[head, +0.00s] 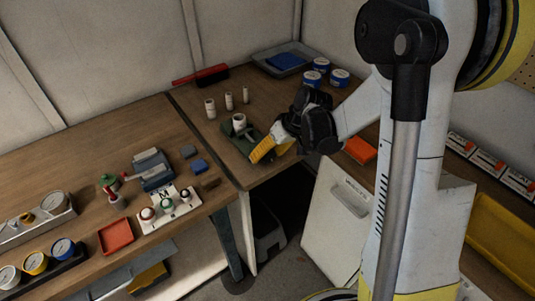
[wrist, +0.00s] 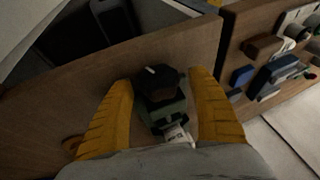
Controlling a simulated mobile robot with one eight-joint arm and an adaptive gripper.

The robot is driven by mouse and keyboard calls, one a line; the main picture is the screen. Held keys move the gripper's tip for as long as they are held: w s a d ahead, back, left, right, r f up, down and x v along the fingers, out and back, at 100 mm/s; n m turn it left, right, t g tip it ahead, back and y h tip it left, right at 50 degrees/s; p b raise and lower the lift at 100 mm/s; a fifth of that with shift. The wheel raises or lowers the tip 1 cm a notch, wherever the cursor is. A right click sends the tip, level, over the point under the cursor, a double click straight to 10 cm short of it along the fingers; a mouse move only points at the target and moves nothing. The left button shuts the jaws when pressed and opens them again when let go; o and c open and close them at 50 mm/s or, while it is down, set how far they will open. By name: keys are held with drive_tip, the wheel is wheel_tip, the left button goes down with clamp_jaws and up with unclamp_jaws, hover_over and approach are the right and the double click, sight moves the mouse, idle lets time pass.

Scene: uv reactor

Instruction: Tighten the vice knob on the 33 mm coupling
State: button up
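The green vice (head: 229,131) stands on the far bench near its front edge. A white coupling (head: 239,120) sits upright in it; part of it shows in the wrist view (wrist: 178,136). The vice's black knob (wrist: 158,84) is at its bench-edge end, with a pale mark on top. My gripper (head: 260,153) is at that end of the vice. In the wrist view its yellow fingers (wrist: 161,82) stand wide apart, one on each side of the knob. Narrow gaps seem to show, but contact is hard to tell. The knob is hidden in the head view.
Three pale cylinders (head: 229,101) stand behind the vice. Blue-and-white tins (head: 312,79) and a grey-blue tray (head: 286,61) are at the back right. The left bench holds a blue-grey device (head: 152,169) and a red tray (head: 116,236).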

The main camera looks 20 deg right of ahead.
drive_tip(key=v, duration=1.2)
drive_tip(key=shift+t+h, duration=0.3)
drive_tip(key=shift+h, duration=0.6)
drive_tip(key=b+x, duration=0.1)
drive_tip(key=x, duration=0.3)
drive_tip(key=a+b+x, duration=0.1)
drive_tip(key=b+x, duration=0.1)
drive_tip(key=x, duration=0.2)
drive_tip(key=a+b+x, duration=0.1)
drive_tip(key=x, duration=0.3)
drive_tip(key=shift+s+r, duration=0.15)
drive_tip(key=shift+s, duration=0.1)
